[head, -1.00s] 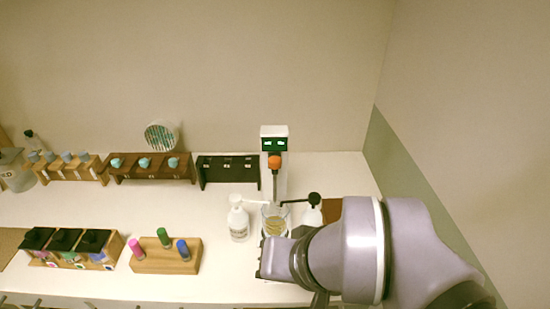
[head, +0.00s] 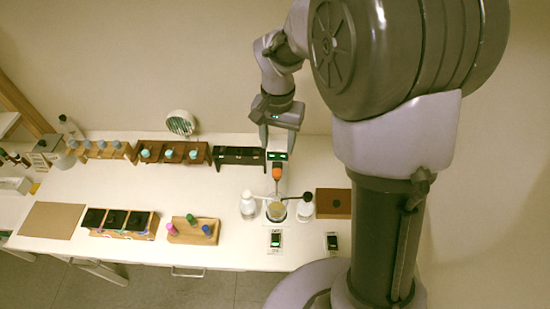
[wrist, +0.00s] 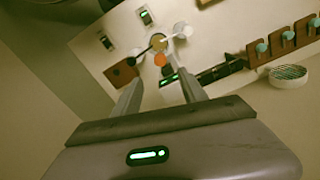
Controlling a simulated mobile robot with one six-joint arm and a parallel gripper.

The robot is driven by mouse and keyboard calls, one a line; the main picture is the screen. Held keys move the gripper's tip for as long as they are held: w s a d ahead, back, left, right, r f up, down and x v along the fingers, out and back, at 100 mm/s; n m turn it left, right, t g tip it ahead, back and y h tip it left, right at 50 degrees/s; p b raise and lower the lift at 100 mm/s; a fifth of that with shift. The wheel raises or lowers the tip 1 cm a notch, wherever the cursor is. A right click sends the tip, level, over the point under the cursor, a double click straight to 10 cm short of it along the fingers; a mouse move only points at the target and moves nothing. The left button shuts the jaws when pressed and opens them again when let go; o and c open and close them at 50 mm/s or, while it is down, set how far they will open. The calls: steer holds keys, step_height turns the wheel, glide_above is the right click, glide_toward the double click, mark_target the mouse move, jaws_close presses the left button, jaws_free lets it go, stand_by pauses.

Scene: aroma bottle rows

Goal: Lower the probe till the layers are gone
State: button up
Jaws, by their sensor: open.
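The probe stand has an orange knob (head: 277,173) on a dark rod, below a box with a green-lit display (head: 277,155). The rod reaches down toward a glass beaker (head: 276,211) with pale yellowish contents. Whether the contents are layered is too small to tell, and the probe's tip is not clear. My gripper (head: 278,143) is open and empty, above and near the display box, with its fingers pointing down. In the wrist view, my open fingers (wrist: 160,92) point toward the stand, and the orange knob (wrist: 160,60) shows beyond them, apart from both.
A brown block (head: 333,203) stands to the right. Wooden racks (head: 173,153) line the back left.

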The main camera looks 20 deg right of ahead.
mark_target(277, 171)
step_height(277, 171, down, 12)
steer(key=shift+b, duration=0.3)
jaws_close()
steer(key=shift+w, duration=0.1)
stand_by(1.2)
